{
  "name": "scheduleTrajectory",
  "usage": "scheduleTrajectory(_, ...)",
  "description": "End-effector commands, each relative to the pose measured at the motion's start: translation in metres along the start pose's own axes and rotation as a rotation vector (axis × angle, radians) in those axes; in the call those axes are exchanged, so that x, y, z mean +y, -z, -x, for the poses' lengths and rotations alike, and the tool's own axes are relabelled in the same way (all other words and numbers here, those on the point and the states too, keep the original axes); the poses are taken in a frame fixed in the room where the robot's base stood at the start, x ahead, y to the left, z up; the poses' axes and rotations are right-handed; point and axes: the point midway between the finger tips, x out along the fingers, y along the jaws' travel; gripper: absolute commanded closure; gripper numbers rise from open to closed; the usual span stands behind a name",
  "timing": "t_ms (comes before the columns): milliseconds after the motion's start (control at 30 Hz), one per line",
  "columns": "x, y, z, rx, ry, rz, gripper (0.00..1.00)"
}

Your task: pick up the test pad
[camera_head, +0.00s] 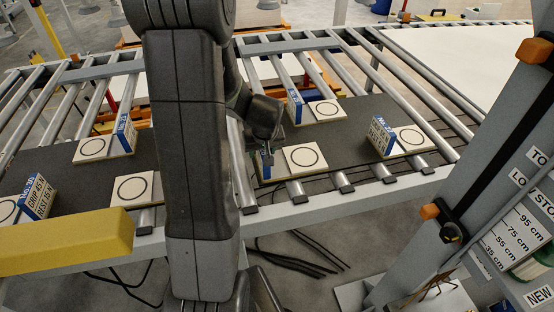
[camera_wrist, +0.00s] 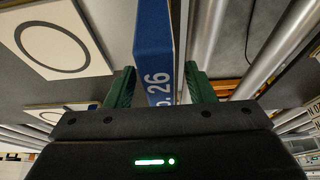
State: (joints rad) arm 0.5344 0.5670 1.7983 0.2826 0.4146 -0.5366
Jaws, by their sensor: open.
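Several test pads lie on the conveyor, each a pale square plate with a black circle and an upright blue-faced label block. The nearest pad's blue block (camera_wrist: 153,45), its number ending in 26, stands between the two green fingers of my gripper (camera_wrist: 160,86). The fingers are open, one on each side of the block, and I cannot tell whether either touches it. In the head view my gripper (camera_head: 264,144) is above this pad's plate (camera_head: 304,158), at its left end. My gripper and arm hide much of the block there.
Other pads stand close by: one behind (camera_head: 325,110), one to the right (camera_head: 409,138) and one to the left (camera_head: 94,148). Steel rollers (camera_head: 411,91) surround the dark belt. A yellow beam (camera_head: 65,242) is at front left, a grey post (camera_head: 490,150) at right.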

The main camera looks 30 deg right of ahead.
Motion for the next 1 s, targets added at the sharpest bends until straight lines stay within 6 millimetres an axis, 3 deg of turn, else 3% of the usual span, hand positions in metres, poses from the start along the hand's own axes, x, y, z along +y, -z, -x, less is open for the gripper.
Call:
scheduleTrajectory(267,0.0000,0.0001,0.0000,0.000,0.000,0.000,0.51)
scheduleTrajectory(500,0.0000,0.0001,0.0000,0.001,0.000,0.000,0.98)
scheduleTrajectory(533,0.0000,0.0001,0.0000,0.001,0.000,0.000,1.00)
scheduleTrajectory(1000,0.0002,0.0029,0.0061,0.002,-0.001,0.001,1.00)
